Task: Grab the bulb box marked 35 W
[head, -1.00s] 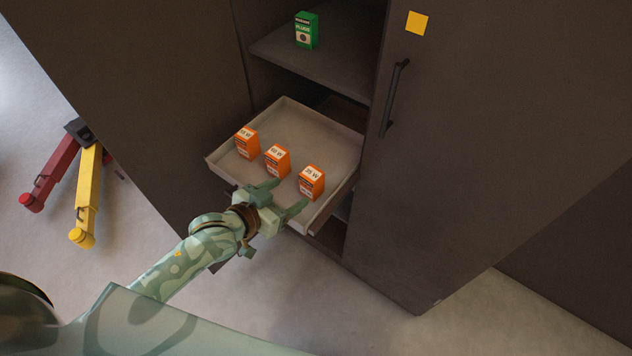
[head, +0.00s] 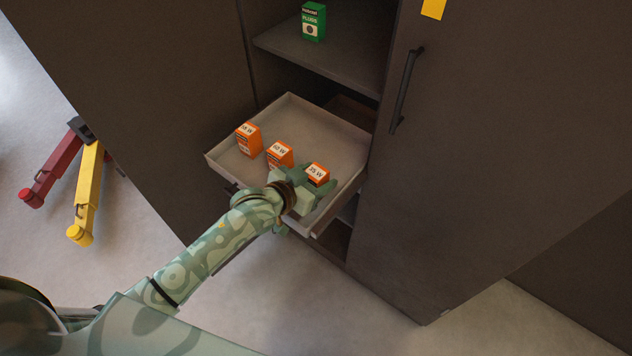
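The orange bulb box whose top label reads 35 W (head: 318,171) stands at the right of a row of three orange boxes in the pulled-out tray (head: 340,135). The middle box (head: 280,153) appears marked 60 W. The label of the left box (head: 249,140) is hard to read. My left gripper (head: 315,184) is at the 35 W box, one finger on each side of it, and appears open. The gripper hides the box's lower part, and finger contact cannot be made out. My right gripper is not in view.
The tray juts from a dark cabinet, its low rim around the boxes. A green box (head: 313,22) stands on the shelf above. A closed door with a black handle (head: 404,92) is at the right. Red (head: 50,172) and yellow (head: 87,195) lift arms are at the left.

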